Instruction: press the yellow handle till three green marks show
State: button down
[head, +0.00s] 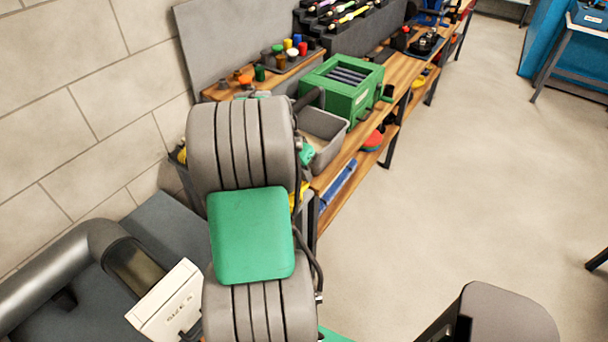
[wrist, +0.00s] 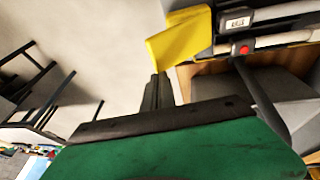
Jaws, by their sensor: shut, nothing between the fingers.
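The yellow handle (wrist: 180,36) is a flat, angled paddle at the top middle of the wrist view. It joins grey bars with a small white label (wrist: 238,22) and a red round part (wrist: 245,49). My gripper (wrist: 157,80) is shut and empty. Its dark fingertips come up close to the lower edge of the handle in the wrist view; I cannot tell whether they touch it. I can make out no green marks on the device. In the head view my arm covers my gripper, and only yellow bits (head: 300,196) show beside it, possibly the handle.
A wooden bench (head: 375,133) runs along the wall, with a grey bin (head: 323,135) and a green box (head: 345,85) on it. A grey duct (head: 50,265) with a white panel (head: 166,305) lies at lower left.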

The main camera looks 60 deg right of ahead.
jog(key=shift+s+f+t+b, duration=0.25)
jog(key=shift+f+t+b, duration=0.1)
jog(key=shift+b, duration=0.3)
jog(key=s+f+t+b, duration=0.1)
jog(key=s+f+b, duration=0.2)
jog(key=f+b, duration=0.2)
jog(key=shift+s+a+f+b, duration=0.2)
jog(key=shift+a+b, duration=0.15)
jog(key=shift+b, duration=1.3)
jog(key=shift+t, duration=0.25)
jog(key=s+p+v, duration=0.2)
jog(key=s+v, duration=0.1)
jog(key=v, duration=1)
jog(key=shift+r, duration=0.35)
jog(key=shift+d, duration=0.1)
